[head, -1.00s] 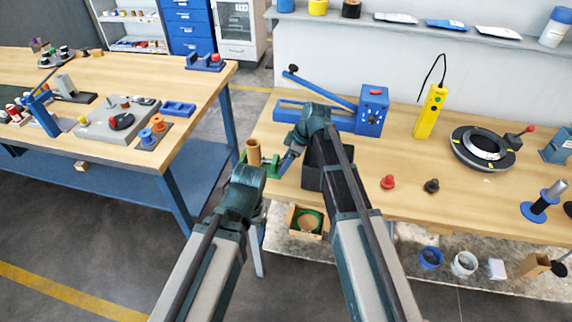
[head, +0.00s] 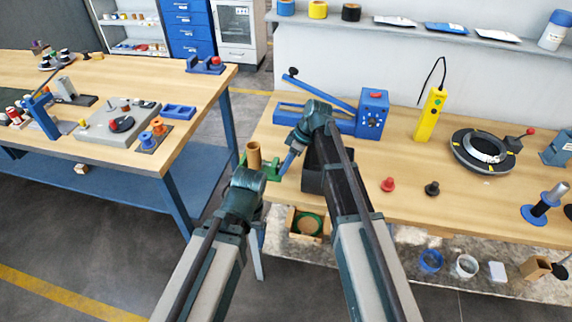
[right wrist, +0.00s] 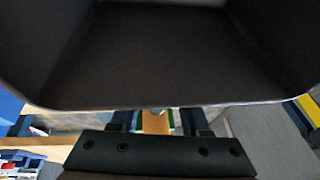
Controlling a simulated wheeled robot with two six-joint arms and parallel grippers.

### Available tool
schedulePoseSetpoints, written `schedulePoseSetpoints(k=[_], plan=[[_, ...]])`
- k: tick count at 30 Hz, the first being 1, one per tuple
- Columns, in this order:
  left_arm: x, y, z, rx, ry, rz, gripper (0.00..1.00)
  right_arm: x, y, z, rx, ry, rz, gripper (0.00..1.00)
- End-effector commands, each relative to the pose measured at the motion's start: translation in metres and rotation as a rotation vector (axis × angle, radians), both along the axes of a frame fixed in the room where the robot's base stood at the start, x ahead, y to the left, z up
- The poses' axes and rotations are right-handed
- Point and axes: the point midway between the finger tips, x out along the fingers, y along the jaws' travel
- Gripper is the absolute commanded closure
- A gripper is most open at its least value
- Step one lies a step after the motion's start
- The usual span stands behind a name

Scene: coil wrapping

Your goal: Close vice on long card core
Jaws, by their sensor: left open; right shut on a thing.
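The long card core (head: 254,155) is a brown tube standing upright at the green vice (head: 271,168), near the left front corner of the right bench. My right gripper (head: 284,168) reaches down to the right side of the vice and is shut on it; I cannot tell which part it grips. In the right wrist view its dark fingers (right wrist: 157,122) show with green and tan between them. My left gripper (head: 252,178) is open just below the core and vice; its fingertips are mostly hidden. The gap between jaws and core is not clear.
A black open bin (head: 313,178) stands right of the vice, under my right arm, and its dark wall (right wrist: 160,55) fills the upper right wrist view. A blue lever machine (head: 371,113) stands behind. Red (head: 388,184) and black (head: 432,188) knobs lie to the right.

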Motion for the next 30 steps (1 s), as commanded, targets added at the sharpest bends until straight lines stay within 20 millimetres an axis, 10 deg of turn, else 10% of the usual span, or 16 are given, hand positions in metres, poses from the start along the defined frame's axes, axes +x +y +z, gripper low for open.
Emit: schedulePoseSetpoints(k=[4,5,10,30], plan=[[0.000,0.000,0.000,0.000,0.000,0.000,0.23,0.000,-0.001,0.000,-0.003,-0.001,-0.001,1.00],[0.000,0.000,0.000,0.000,0.000,0.000,0.23,0.000,-0.001,0.000,-0.003,-0.002,0.000,0.52],[0.000,0.000,0.000,0.000,0.000,0.000,0.23,0.000,0.000,0.000,-0.002,-0.002,0.000,0.23],[0.000,0.000,0.025,0.000,0.000,0.000,0.23,0.000,-0.009,0.025,-0.001,-0.003,-0.001,0.23]])
